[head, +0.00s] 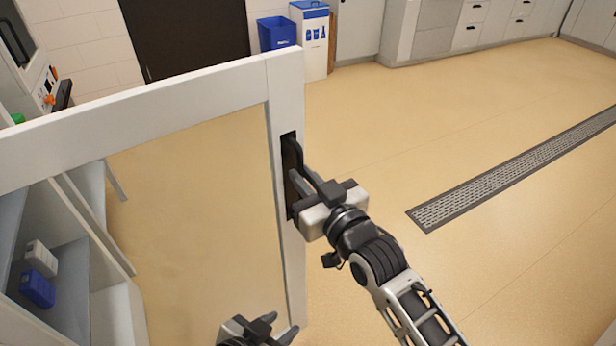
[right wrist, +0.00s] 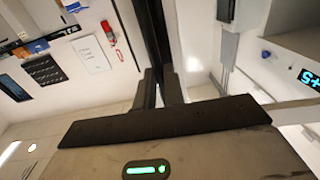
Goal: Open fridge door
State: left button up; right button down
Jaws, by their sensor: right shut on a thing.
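The fridge door (head: 285,95) is a white frame around a clear pane, and it stands swung open across the left half of the head view. Its dark recessed handle (head: 296,150) is on the frame's right upright. My right gripper (head: 299,180) is shut on the handle, and the right wrist view shows its fingers (right wrist: 160,90) closed around a dark vertical bar. My left gripper (head: 277,330) is low in the head view, beside the bottom of the door frame, with its two fingers apart and nothing seen between them.
Shelves (head: 70,265) at the lower left hold a white box (head: 40,258) and a blue box (head: 37,289). A blue bin (head: 276,33) and a white-and-blue bin (head: 312,40) stand at the back wall. The floor on the right is clear, with a flat drain grate (head: 520,170).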

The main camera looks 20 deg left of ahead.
jog(key=shift+s+a, duration=0.15)
jog(key=shift+s, duration=0.05)
jog(key=c, duration=1.5)
grip_release()
jog(key=b+v, duration=0.1)
jog(key=v, duration=1.5)
jog(key=shift+w, duration=0.1)
jog(key=s+d+f+m+h, duration=0.2)
jog(key=d+f+h, duration=0.1)
jog(key=d+f, duration=0.3)
jog(key=s+d+f+m+g+h, duration=0.1)
jog(key=s+d+f+m+h, duration=0.1)
jog(key=d+f, duration=0.4)
jog(key=s+d+f+m+h, duration=0.3)
jog(key=d+f+h, duration=0.2)
jog(key=f, duration=0.4)
jog(key=shift+s+d+f+h, duration=0.1)
jog(key=shift+d+h, duration=0.1)
jog(key=shift+d, duration=0.2)
jog(key=shift+d+f+h, duration=0.15)
jog(key=shift+d+h, duration=0.05)
jog(key=shift+d, duration=0.2)
